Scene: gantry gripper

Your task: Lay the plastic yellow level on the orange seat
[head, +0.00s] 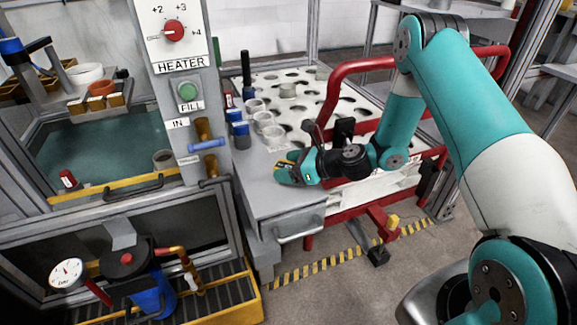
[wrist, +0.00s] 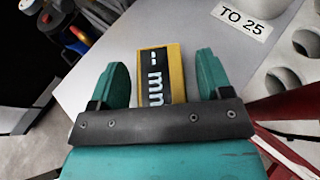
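The yellow level (wrist: 176,62) shows in the wrist view as a flat yellow-edged piece with a black face and white "mm" lettering. It lies on the grey worktop. My gripper (wrist: 163,75) is open, with its two teal fingers on either side of the level. A narrow gap shows between each finger and the level. I cannot make out the orange seat for certain.
A white rack with round holes (head: 318,88) stands behind the worktop, with a red tube frame (head: 345,75) beside it. The heater panel (head: 180,70) rises at left. A drawer handle (head: 300,231) is below.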

